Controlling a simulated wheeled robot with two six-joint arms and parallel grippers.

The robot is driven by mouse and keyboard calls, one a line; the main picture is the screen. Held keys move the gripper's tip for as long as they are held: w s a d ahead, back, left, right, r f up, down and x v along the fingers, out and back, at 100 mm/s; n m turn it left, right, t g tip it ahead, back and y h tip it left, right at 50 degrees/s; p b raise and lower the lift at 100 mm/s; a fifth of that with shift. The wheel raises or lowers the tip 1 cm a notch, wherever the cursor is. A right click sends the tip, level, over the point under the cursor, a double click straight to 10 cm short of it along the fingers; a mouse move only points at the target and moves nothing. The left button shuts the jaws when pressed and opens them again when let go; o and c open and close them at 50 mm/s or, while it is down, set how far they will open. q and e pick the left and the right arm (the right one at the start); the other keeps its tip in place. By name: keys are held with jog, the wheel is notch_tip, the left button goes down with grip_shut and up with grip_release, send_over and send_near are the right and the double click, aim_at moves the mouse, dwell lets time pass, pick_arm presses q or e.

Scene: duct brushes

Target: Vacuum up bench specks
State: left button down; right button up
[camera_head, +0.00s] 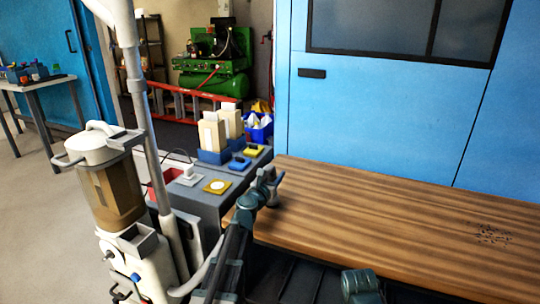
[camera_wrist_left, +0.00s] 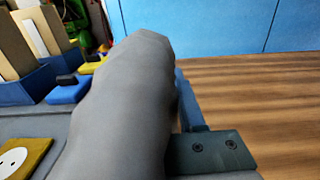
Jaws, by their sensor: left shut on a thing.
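Dark specks (camera_head: 492,234) lie in a loose patch on the right part of the wooden bench (camera_head: 380,215). My left gripper (camera_head: 272,183) is at the bench's left end, far from the specks. It is shut on a thick grey tool (camera_wrist_left: 122,105), which fills the middle of the left wrist view. The tool looks like a vacuum handle or nozzle, but its working end is hidden. A vacuum-like machine with a brown clear canister (camera_head: 112,192) stands at the left. My right gripper is not in view.
A grey side unit (camera_head: 215,200) beside the bench carries blue bins with tan boxes (camera_head: 212,137), a yellow plate (camera_head: 217,186) and small blue and yellow blocks. Blue cabinets (camera_head: 375,120) stand behind the bench. The bench top between gripper and specks is clear.

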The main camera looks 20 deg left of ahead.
pick_arm(q)
notch_tip(320, 180, up, 8)
jog(key=p, duration=0.6)
jog(key=shift+d, duration=0.15)
